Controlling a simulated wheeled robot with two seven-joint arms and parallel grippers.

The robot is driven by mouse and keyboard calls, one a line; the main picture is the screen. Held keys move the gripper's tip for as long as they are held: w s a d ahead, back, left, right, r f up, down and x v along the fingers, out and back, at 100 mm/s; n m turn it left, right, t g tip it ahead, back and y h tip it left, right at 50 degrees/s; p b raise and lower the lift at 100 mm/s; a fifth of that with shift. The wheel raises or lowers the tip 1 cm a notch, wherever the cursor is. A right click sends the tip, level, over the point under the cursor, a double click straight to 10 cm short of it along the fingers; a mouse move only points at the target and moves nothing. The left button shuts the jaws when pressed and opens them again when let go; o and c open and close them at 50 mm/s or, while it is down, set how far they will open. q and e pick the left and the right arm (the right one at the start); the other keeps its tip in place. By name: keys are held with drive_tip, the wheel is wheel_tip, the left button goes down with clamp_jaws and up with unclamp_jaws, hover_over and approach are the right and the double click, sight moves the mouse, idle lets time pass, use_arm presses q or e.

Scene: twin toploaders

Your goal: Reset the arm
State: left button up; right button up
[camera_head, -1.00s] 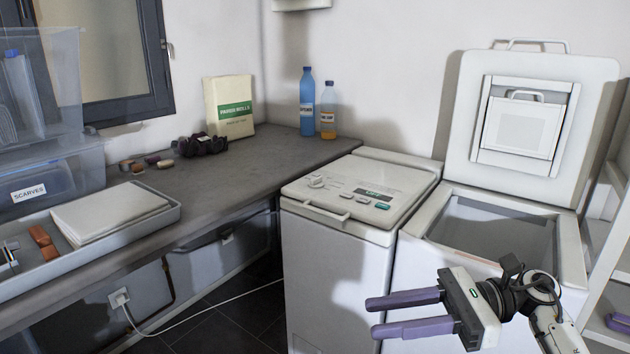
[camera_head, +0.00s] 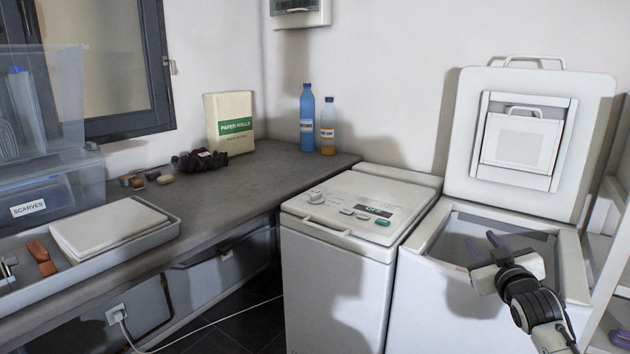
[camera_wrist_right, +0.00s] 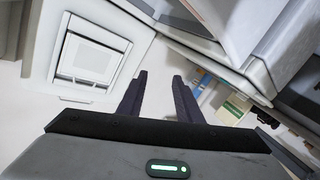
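My right gripper (camera_head: 483,245) is in front of the opening of the right toploader, its purple fingers apart with nothing between them. In the right wrist view the two fingers (camera_wrist_right: 158,95) are also apart and empty. The right toploader (camera_head: 440,295) has its lid (camera_head: 465,135) raised against the wall. The left toploader (camera_head: 335,270) has its lid shut. My left gripper does not show.
A white shelf (camera_head: 605,250) stands at the right edge.

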drive_tip(key=s+a+f+g+y, duration=0.2)
drive_tip(key=s+a+f, duration=0.5)
drive_tip(key=f, duration=0.5)
drive_tip(key=s+a+f+g+y, duration=0.15)
drive_tip(key=s+a+f, duration=0.25)
drive_tip(key=s+f, duration=0.6)
drive_tip(key=s+a+f+g, duration=0.1)
drive_tip(key=s+a+f, duration=0.2)
drive_tip(key=s, duration=0.6)
drive_tip(key=s+a+f+g+y, duration=0.1)
drive_tip(key=s+a+f, duration=0.3)
drive_tip(key=s, duration=0.5)
drive_tip(key=s+a+f+g, duration=0.2)
drive_tip(key=s+a+f, duration=0.2)
drive_tip(key=s, duration=0.5)
drive_tip(key=shift+a+f+m+g, duration=0.15)
drive_tip(key=shift+f+m+g, duration=0.15)
drive_tip(key=shift+g, duration=0.05)
drive_tip(key=shift+s+y, duration=0.1)
drive_tip(key=shift+y, duration=0.15)
